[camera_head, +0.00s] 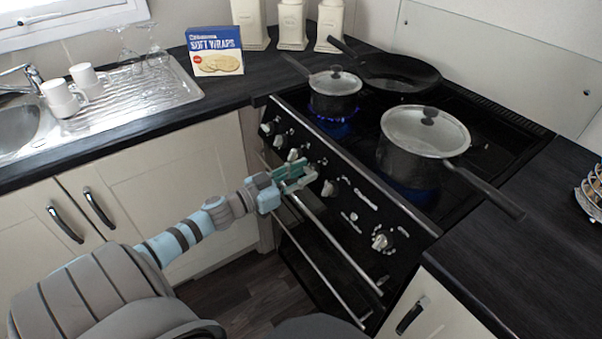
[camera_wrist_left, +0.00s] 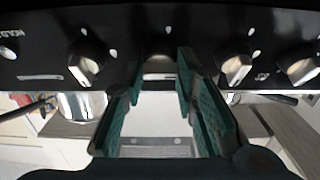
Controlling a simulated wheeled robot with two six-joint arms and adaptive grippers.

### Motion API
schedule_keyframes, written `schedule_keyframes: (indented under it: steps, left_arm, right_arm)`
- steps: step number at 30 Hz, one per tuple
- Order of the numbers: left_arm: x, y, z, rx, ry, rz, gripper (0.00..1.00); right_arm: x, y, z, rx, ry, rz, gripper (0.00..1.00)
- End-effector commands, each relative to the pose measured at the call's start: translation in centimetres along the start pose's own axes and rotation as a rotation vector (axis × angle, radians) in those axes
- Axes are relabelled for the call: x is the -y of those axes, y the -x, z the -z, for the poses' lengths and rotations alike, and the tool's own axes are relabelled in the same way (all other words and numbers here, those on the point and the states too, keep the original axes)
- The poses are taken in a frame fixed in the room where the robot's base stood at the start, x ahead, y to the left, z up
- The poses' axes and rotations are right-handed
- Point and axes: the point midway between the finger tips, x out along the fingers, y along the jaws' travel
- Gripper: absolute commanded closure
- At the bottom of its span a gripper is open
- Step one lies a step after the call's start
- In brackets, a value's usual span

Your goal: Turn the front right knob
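The black stove front (camera_head: 350,200) carries a slanted row of pale knobs. They include the one at the right end (camera_head: 380,241), one near the middle (camera_head: 328,188) and several further left. I cannot read which one is marked front right. My left gripper (camera_head: 304,174) is open and empty in front of the panel, close to the middle knobs. In the left wrist view, the green-padded fingers (camera_wrist_left: 158,95) are spread, with a partly hidden knob (camera_wrist_left: 160,65) beyond and between their tips. Other knobs (camera_wrist_left: 236,68) show to either side. My right gripper is not in view.
A lidded saucepan (camera_head: 335,90) and a larger lidded pan (camera_head: 415,140) stand on the hob, blue flames under the saucepan. The larger pan's handle (camera_head: 485,190) reaches over the right counter. Oven rails (camera_head: 335,240) run below the knobs.

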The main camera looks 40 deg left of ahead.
Motion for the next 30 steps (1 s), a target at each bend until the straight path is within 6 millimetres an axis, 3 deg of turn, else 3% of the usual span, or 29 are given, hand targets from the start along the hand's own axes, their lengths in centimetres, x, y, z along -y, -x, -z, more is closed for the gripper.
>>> schedule_keyframes:
  steps: [3,14,30]
  left_arm:
    - [0.0,0.0,0.0,0.000,0.000,0.000,1.00]
    - [0.1,0.0,-0.1,0.001,-0.049,-0.023,1.00]
    - [0.4,0.0,-0.1,0.001,-0.430,-0.198,1.00]
  right_arm:
    - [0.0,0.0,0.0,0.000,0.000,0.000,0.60]
    - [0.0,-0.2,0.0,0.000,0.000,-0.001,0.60]
    - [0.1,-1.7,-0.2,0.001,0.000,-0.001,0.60]
